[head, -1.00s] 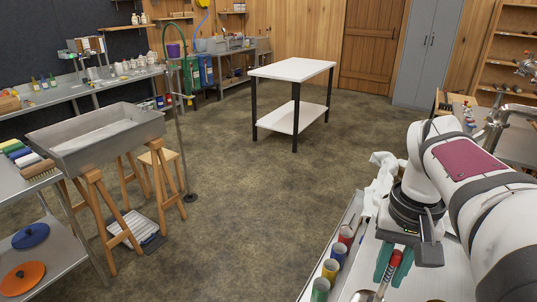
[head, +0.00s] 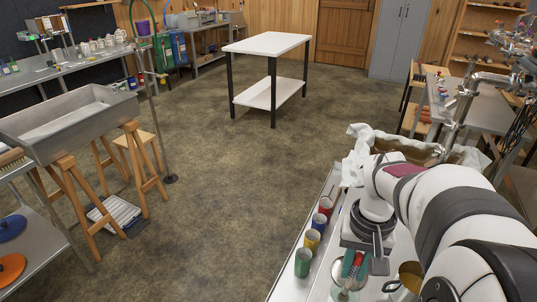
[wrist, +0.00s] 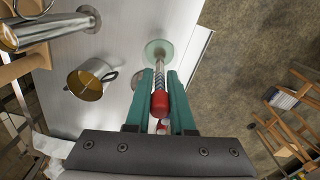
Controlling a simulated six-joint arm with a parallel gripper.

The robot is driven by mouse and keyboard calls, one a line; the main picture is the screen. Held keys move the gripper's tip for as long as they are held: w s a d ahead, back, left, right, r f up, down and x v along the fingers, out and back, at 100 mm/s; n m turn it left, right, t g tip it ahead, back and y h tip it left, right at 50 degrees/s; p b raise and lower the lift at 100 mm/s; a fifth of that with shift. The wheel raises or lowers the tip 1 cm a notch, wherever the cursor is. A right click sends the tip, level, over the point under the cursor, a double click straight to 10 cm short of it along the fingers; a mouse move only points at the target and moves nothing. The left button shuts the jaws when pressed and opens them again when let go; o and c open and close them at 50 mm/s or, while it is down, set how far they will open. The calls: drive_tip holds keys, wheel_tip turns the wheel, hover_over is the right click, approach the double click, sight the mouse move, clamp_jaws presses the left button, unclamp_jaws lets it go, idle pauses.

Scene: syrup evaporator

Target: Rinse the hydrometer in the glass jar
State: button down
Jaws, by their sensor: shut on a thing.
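My gripper (wrist: 160,92) has teal fingers and is shut on the hydrometer, whose red end (wrist: 160,104) and pale banded stem show between the fingers in the wrist view. The stem points at a round greenish glass jar (wrist: 154,47) on the bench, and its far end overlaps the jar. I cannot tell how deep it reaches. In the head view my gripper (head: 357,264) is low over the bench, with the red end (head: 358,259) between the fingers. The glass jar (head: 344,291) shows just below, partly cut by the frame.
A metal cup of amber liquid (wrist: 90,80) and a steel cylinder (wrist: 45,31) stand left of the jar in the wrist view. Several coloured cups (head: 311,240) line the bench's left edge. A white cloth (head: 357,165) lies behind. The floor is open to the left.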

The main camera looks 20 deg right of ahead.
sight(345, 293)
drive_tip(key=shift+f, duration=2.05)
drive_tip(key=shift+r, duration=0.1)
drive_tip(key=shift+r, duration=0.35)
drive_tip(key=shift+f, duration=0.1)
idle(0.3)
